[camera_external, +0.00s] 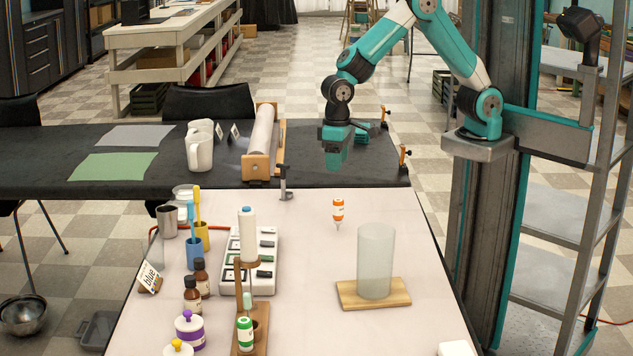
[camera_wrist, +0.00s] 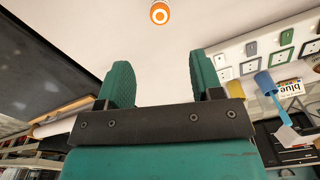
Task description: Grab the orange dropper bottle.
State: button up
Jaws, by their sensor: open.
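The orange dropper bottle (camera_external: 338,211) is small, with orange ends, a white label and a thin tip pointing down. It is on the pale table (camera_external: 310,315), between the metal clamp and the frosted cylinder. In the wrist view the bottle (camera_wrist: 160,13) shows end-on at the top edge as an orange ring with a white centre. My gripper (camera_external: 336,160) hangs above the far edge of the pale table, beyond and higher than the bottle. In the wrist view its two teal fingers (camera_wrist: 165,85) are spread apart with nothing between them.
A frosted cylinder (camera_external: 376,262) stands on a wooden board (camera_external: 352,296) nearer than the bottle. A metal clamp (camera_external: 285,184) stands at the far table edge. Brown bottles (camera_external: 192,296), cups and a switch panel (camera_external: 265,235) crowd the left. The table around the orange bottle is clear.

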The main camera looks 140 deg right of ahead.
send_near(338, 212)
jog(key=f, duration=0.1)
jog(key=d+f, duration=0.1)
jog(key=f, duration=0.1)
jog(key=s+f, duration=0.1)
jog(key=f, duration=0.1)
jog(key=shift+d+f+p, duration=0.2)
jog(key=shift+p, duration=0.1)
jog(key=shift+a+f+p, duration=0.15)
jog(key=shift+f+p, duration=0.1)
jog(key=shift+f, duration=1.1)
jog(key=shift+a+f+p, duration=0.1)
jog(key=shift+f+p, duration=0.1)
jog(key=shift+f, duration=1.15)
jog(key=c, duration=1)
